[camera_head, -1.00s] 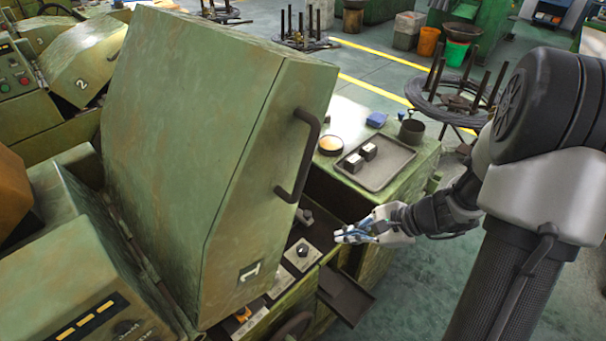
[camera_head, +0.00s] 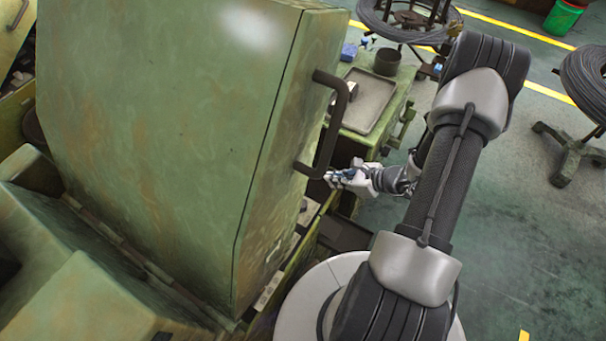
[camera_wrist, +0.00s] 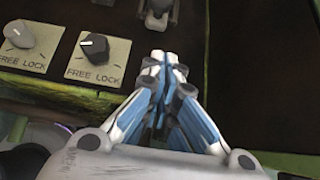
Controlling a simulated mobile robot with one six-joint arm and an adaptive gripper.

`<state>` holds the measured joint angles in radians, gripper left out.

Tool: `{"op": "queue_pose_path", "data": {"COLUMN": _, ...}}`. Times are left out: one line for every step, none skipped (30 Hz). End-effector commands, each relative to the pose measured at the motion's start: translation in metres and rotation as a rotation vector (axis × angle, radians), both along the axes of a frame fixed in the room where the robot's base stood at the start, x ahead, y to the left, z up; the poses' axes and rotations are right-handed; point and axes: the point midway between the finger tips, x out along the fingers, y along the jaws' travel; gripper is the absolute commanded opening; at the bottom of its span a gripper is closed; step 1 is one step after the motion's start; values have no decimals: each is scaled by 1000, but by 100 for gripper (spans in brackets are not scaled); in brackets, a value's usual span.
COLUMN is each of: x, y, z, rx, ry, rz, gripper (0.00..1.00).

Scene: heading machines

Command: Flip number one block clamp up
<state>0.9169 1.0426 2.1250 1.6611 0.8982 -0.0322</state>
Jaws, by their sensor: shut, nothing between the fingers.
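My gripper (camera_head: 338,178) is at the right edge of the number one machine (camera_head: 180,120), beside the raised hood's handle (camera_head: 328,125). In the wrist view its blue and white fingers (camera_wrist: 160,60) are closed together and empty, over the dark bed of the machine. A grey metal fitting (camera_wrist: 160,12), which may be the block clamp, shows just beyond the fingertips at the top edge; most of it is cut off. A plate with a black FREE/LOCK knob (camera_wrist: 95,48) lies left of the fingers, and a second plate with a grey knob (camera_wrist: 18,33) lies further left.
The big green hood hides much of the machine's inside in the head view. A side table with a grey tray (camera_head: 385,100) and a dark cup (camera_head: 388,62) stands beyond my gripper. Wire coils on stands (camera_head: 585,80) are at the right. Open floor lies to the right.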

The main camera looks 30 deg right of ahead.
Motion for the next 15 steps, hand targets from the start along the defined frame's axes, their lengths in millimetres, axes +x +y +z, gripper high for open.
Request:
{"op": "queue_pose_path", "data": {"x": 0, "y": 0, "z": 0, "rx": 0, "ry": 0, "rz": 0, "gripper": 0}}
{"op": "queue_pose_path", "data": {"x": 0, "y": 0, "z": 0, "rx": 0, "ry": 0, "rz": 0, "gripper": 0}}
{"op": "queue_pose_path", "data": {"x": 0, "y": 0, "z": 0, "rx": 0, "ry": 0, "rz": 0, "gripper": 0}}
{"op": "queue_pose_path", "data": {"x": 0, "y": 0, "z": 0, "rx": -1, "ry": 0, "rz": 1, "gripper": 0}}
{"op": "queue_pose_path", "data": {"x": 0, "y": 0, "z": 0, "rx": -1, "ry": 0, "rz": 1, "gripper": 0}}
{"op": "queue_pose_path", "data": {"x": 0, "y": 0, "z": 0, "rx": 0, "ry": 0, "rz": 1, "gripper": 0}}
{"op": "queue_pose_path", "data": {"x": 1, "y": 1, "z": -1, "rx": 0, "ry": 0, "rz": 1, "gripper": 0}}
{"op": "queue_pose_path", "data": {"x": 2, "y": 2, "z": -2, "rx": 0, "ry": 0, "rz": 3, "gripper": 0}}
{"op": "queue_pose_path", "data": {"x": 4, "y": 3, "z": -4, "rx": 0, "ry": 0, "rz": 3, "gripper": 0}}
{"op": "queue_pose_path", "data": {"x": 6, "y": 4, "z": -6, "rx": 0, "ry": 0, "rz": 4, "gripper": 0}}
{"op": "queue_pose_path", "data": {"x": 8, "y": 6, "z": -8, "rx": 0, "ry": 0, "rz": 4, "gripper": 0}}
{"op": "queue_pose_path", "data": {"x": 12, "y": 8, "z": -12, "rx": -1, "ry": 0, "rz": 6, "gripper": 0}}
{"op": "queue_pose_path", "data": {"x": 15, "y": 11, "z": -16, "rx": 0, "ry": 0, "rz": 5, "gripper": 0}}
{"op": "queue_pose_path", "data": {"x": 18, "y": 14, "z": -19, "rx": 0, "ry": 0, "rz": 6, "gripper": 0}}
{"op": "queue_pose_path", "data": {"x": 23, "y": 17, "z": -24, "rx": 0, "ry": 0, "rz": 6, "gripper": 0}}
